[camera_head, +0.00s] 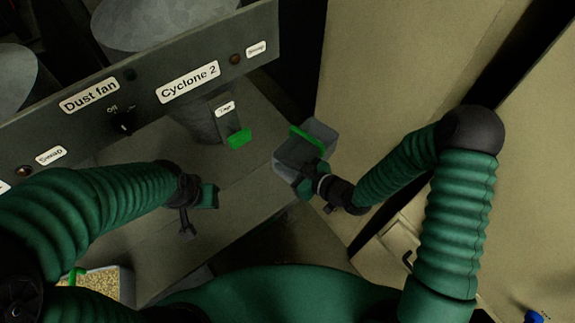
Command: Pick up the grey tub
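The grey tub (302,153) is a small box with a bright green handle or edge strip across its top. It is tilted in the picture, at the right end of the grey ledge. My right gripper (308,188) is at the tub's near lower side, very close to it or touching it. Its fingertips are partly hidden against the tub, so whether it is open or shut is unclear. My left gripper (203,207) is over the ledge to the left, apart from the tub, with nothing visible in it. Its finger opening is not clear.
A grey panel (140,88) labelled "Dust fan" and "Cyclone 2" stands behind the ledge (240,175). A green-tipped slide (239,138) sits below it. Another container (118,290) with grainy contents is at the lower left. A beige wall (385,70) rises at right.

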